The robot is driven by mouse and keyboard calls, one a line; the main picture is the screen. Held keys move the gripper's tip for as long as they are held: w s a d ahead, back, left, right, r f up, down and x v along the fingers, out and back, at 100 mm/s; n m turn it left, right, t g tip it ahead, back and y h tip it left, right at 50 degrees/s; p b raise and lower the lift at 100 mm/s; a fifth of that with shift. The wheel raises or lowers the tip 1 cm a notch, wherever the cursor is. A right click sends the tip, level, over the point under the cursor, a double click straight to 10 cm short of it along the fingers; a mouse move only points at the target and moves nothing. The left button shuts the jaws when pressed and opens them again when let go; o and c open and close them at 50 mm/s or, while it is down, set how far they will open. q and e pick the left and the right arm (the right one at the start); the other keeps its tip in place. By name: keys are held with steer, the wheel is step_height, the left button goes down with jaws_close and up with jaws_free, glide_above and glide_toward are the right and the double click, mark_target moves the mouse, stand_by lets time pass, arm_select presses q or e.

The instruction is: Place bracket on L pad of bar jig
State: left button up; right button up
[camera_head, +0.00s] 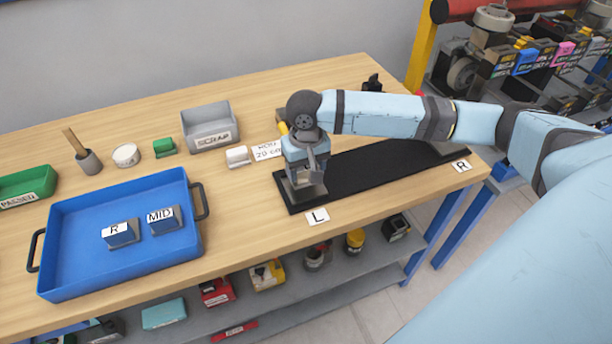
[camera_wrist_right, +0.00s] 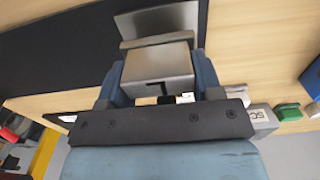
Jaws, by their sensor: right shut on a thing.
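My right gripper (camera_head: 306,184) is shut on a grey metal bracket (camera_wrist_right: 158,65), pointing down at the left end of the black bar jig (camera_head: 375,171). The bracket sits between both blue fingers in the wrist view. A flat grey plate (camera_wrist_right: 158,22), apparently the L pad, shows beside the bracket against the black jig. I cannot tell whether the bracket touches the pad. The L label (camera_head: 317,216) lies in front of the jig's left end, and the R label (camera_head: 461,165) lies at its right end. My left gripper is not in view.
A blue tray (camera_head: 75,222) on the left holds blocks marked R (camera_head: 120,234) and MID (camera_head: 163,220). Behind are a grey SCRAP bin (camera_head: 209,127), a green block (camera_head: 164,147) and a white block (camera_head: 237,156). Bare table lies between tray and jig.

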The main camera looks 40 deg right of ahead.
mark_target(306, 178)
step_height(306, 178, down, 3)
steer(key=shift+r, duration=0.1)
steer(key=o, duration=1.2)
step_height(306, 178, up, 12)
steer(key=shift+p, duration=0.3)
